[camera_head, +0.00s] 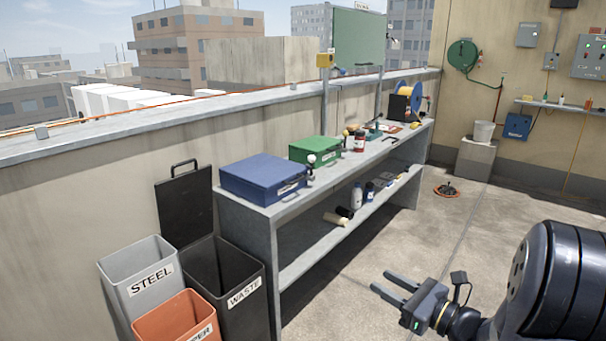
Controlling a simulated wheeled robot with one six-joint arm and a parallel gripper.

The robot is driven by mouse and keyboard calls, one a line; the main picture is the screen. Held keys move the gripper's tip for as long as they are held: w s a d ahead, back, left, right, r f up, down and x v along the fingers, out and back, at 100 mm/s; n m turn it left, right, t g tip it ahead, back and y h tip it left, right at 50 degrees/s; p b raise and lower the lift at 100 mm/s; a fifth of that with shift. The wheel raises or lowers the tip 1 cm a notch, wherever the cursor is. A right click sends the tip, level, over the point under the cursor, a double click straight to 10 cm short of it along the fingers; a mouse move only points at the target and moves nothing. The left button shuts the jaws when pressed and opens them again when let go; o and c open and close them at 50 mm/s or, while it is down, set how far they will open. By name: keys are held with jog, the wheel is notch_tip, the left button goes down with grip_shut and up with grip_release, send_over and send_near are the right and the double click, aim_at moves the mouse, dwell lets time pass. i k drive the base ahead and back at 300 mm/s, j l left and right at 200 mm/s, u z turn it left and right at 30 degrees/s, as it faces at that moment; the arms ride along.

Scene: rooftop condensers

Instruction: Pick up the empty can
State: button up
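I cannot tell for sure which thing is the empty can. A small dark red can-like container (360,141) stands upright on the grey workbench (240,208), right of the green case; its label and contents are too small to read. My gripper (381,281) is at the lower right, in front of the bench and well apart from everything on it. Its two fingers are spread with nothing between them.
A blue case (263,178) and a green case (316,150) sit on the bench. Bins for steel (140,265), waste (222,270) and another orange bin (178,318) stand at left. The floor right of the bench is mostly clear.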

aim_at(359, 138)
jog(key=i+l+u, duration=0.15)
jog(key=i+l, duration=0.55)
jog(key=i, duration=0.35)
jog(key=i+l+u, duration=0.1)
jog(key=i+l, duration=0.7)
jog(key=i, duration=0.25)
jog(key=i+l+u, duration=0.15)
jog(key=i+l, duration=0.7)
jog(key=i, duration=0.1)
